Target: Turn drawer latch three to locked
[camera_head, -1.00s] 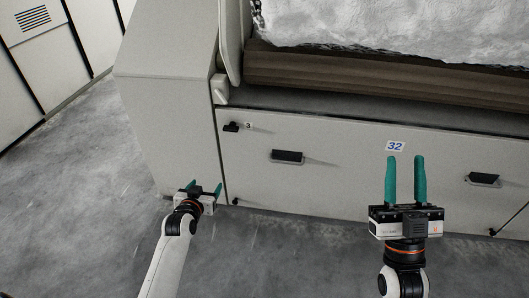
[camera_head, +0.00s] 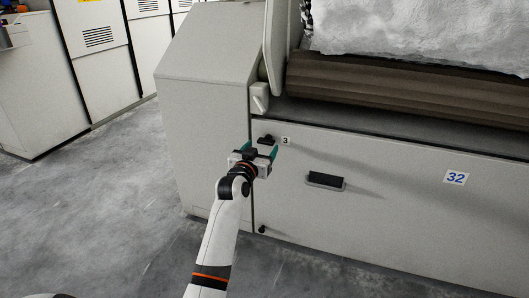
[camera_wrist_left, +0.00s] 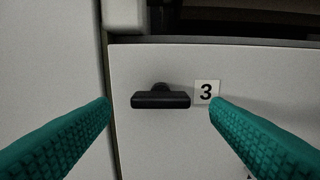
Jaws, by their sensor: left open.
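Drawer latch three (camera_head: 266,139) is a small black handle at the upper left corner of the pale grey front panel (camera_head: 390,215). A label with a black 3 (camera_head: 286,141) is beside it on the right. In the left wrist view the latch (camera_wrist_left: 160,98) has its bar lying horizontal. My left gripper (camera_head: 260,151) is open just in front of and below the latch. In the wrist view its green fingers (camera_wrist_left: 160,115) are on either side of the latch, apart from it, the right fingertip near the label. My right gripper is out of the head view.
A recessed black handle (camera_head: 326,181) and a 32 label (camera_head: 455,177) are farther right on the panel. A small black fitting (camera_head: 262,229) sits low at the panel's left edge. Above are a brown roller (camera_head: 390,92) and white fibre (camera_head: 420,35). Grey floor (camera_head: 90,220) is clear at left.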

